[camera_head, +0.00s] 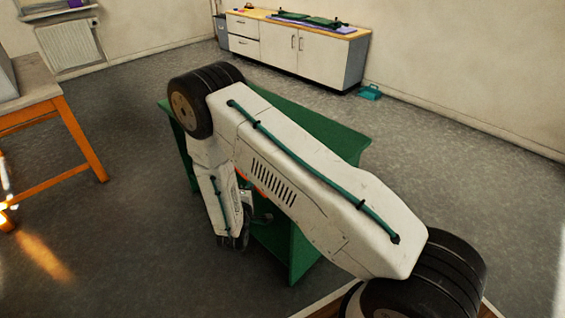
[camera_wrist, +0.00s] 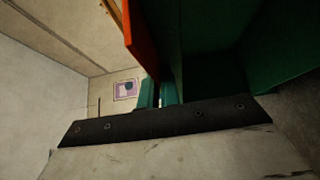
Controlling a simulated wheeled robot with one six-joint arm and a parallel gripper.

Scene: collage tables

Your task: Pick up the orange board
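The orange board (camera_wrist: 139,40) shows in the wrist view as a narrow upright slab, seen nearly edge-on. Its lower end meets the tips of my gripper (camera_wrist: 158,88). The two green fingers are close together with a thin gap, and the board's end runs in between them; they look shut on it. In the head view only a small orange strip of the board (camera_head: 246,182) shows beside my arm.
The green table (camera_head: 318,128) stands under and behind my arm, with an open dark space below its top. A wooden table (camera_head: 30,95) is at the left. A white cabinet (camera_head: 290,48) with green items on top stands at the back wall. Grey floor between them is clear.

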